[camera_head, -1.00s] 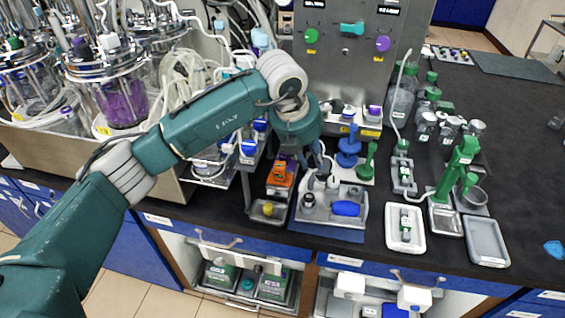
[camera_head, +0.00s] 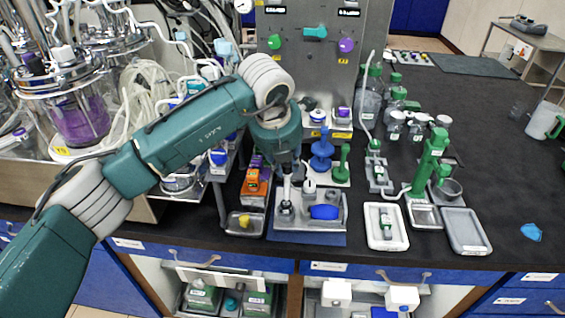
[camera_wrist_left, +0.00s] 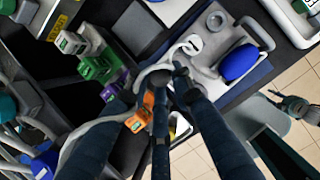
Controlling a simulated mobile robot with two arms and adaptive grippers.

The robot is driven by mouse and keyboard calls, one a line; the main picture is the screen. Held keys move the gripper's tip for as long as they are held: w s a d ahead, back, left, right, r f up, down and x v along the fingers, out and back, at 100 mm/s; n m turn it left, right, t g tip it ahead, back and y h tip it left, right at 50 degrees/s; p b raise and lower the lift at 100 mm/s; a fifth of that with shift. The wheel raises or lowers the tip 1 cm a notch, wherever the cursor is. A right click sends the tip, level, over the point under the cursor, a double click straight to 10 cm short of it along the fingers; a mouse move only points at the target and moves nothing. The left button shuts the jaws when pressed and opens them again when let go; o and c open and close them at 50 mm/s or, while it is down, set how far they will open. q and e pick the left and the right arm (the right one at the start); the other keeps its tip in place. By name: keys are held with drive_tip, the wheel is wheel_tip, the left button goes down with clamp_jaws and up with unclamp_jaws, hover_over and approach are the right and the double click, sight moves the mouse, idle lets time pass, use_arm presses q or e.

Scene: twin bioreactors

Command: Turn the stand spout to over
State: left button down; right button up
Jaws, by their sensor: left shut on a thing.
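My left gripper (camera_head: 287,192) reaches down at the back left of a grey tray on a blue mat. In the left wrist view its dark fingers (camera_wrist_left: 165,82) are shut around a pale curved piece (camera_wrist_left: 155,74), which looks like the stand spout. The fingers hide most of it, and its exact direction cannot be told. In the head view a white curved tube (camera_head: 304,166) shows just right of the fingers.
The grey tray (camera_head: 335,224) holds a blue object (camera_head: 324,212). An orange device (camera_head: 254,182) stands close on the left. Blue (camera_head: 321,150) and green (camera_head: 342,165) stands are behind.

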use_arm(q)
drive_tip(key=shift+d+r, duration=0.1)
drive_tip(key=shift+d, duration=0.05)
drive_tip(key=c, duration=1.7)
unclamp_jaws()
drive_tip(key=shift+o, duration=0.8)
use_arm(e)
drive_tip(key=shift+a, duration=0.2)
drive_tip(key=shift+a, duration=0.1)
use_arm(q)
drive_tip(key=v, duration=1.2)
use_arm(e)
drive_tip(key=shift+w, duration=0.1)
